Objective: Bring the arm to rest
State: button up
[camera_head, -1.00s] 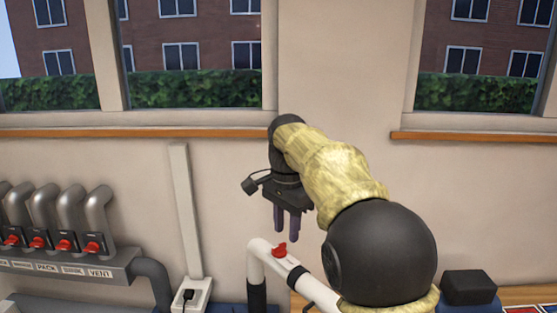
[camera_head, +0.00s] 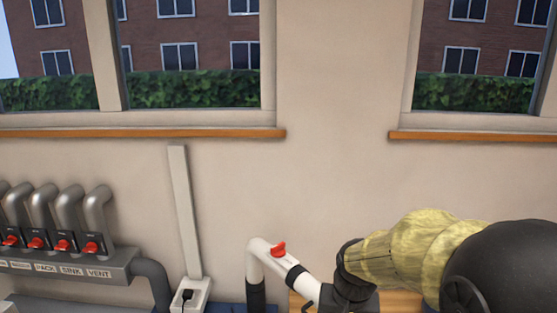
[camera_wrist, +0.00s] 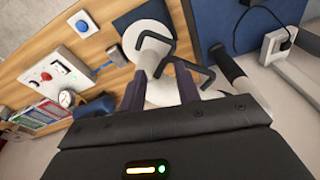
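My arm is folded low at the right of the head view. My gripper hangs at the bottom edge there, with its fingers out of sight below the frame. In the wrist view my gripper (camera_wrist: 161,84) shows two dark purple fingers standing apart, with nothing held between them. Beyond the fingers are a white round part (camera_wrist: 155,42) and dark bent bars on the worktop.
A white pipe with a red lever (camera_head: 279,250) stands just left of my gripper. Valves with red handles (camera_head: 63,245) line the left wall. The wrist view shows a white control box with a red knob (camera_wrist: 45,76) and a white socket (camera_wrist: 281,42).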

jog(key=s+d+f+n+b, duration=0.2)
jog(key=s+f+b, duration=0.1)
jog(key=s+f, duration=0.4)
jog(key=shift+s+f+n+t, duration=0.15)
jog(key=shift+f+n+t, duration=0.15)
jog(key=shift+f, duration=0.3)
jog(key=shift+d, duration=0.1)
jog(key=shift+s, duration=0.1)
jog(key=shift+s, duration=0.1)
